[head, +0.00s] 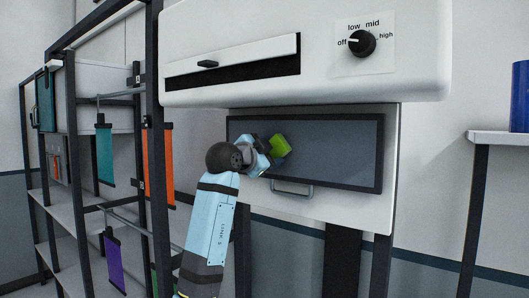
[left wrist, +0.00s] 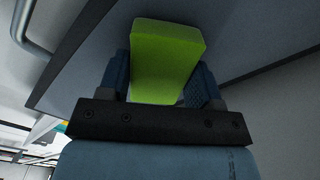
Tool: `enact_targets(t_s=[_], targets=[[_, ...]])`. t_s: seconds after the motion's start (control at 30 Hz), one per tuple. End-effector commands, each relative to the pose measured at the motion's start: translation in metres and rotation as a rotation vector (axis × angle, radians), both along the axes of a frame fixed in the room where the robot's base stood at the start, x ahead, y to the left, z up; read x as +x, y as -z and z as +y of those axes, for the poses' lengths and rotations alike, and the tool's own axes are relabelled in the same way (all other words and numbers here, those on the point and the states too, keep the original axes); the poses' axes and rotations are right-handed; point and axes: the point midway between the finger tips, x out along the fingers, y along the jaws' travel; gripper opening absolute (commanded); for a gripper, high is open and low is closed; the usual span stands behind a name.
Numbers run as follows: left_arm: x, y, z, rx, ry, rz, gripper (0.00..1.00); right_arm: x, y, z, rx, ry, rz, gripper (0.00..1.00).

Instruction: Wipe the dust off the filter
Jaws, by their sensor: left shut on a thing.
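The filter (head: 335,150) is a dark grey rectangular panel in a black frame, set in the white front below the machine's hood. It also shows behind the gripper in the left wrist view (left wrist: 245,45). My left gripper (head: 268,153) is shut on a bright green block-shaped wiper (head: 280,146). In the left wrist view the green wiper (left wrist: 166,55) sits between the two blue fingers. The wiper is at the left part of the filter; I cannot tell whether it touches the surface. No distinct dust shows. My right gripper is not in view.
A metal handle (head: 292,189) sticks out below the filter. The white hood (head: 320,60) with a dial (head: 361,43) overhangs it. A black-framed rack (head: 152,150) with hanging coloured sheets stands at left. A blue cylinder (head: 520,97) stands on a shelf at right.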

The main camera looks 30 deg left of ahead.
Motion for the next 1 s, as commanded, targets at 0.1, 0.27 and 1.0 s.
enact_targets(t_s=[0.1, 0.27, 1.0], targets=[[0.000, -0.001, -0.012, 0.000, 0.003, 0.000, 0.40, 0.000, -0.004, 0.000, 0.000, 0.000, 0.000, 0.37], [0.000, 0.000, -0.023, 0.000, 0.002, 0.001, 0.40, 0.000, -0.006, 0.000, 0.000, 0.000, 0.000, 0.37], [-0.003, 0.003, -0.062, 0.004, 0.002, -0.002, 0.40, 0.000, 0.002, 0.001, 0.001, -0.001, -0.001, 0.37]])
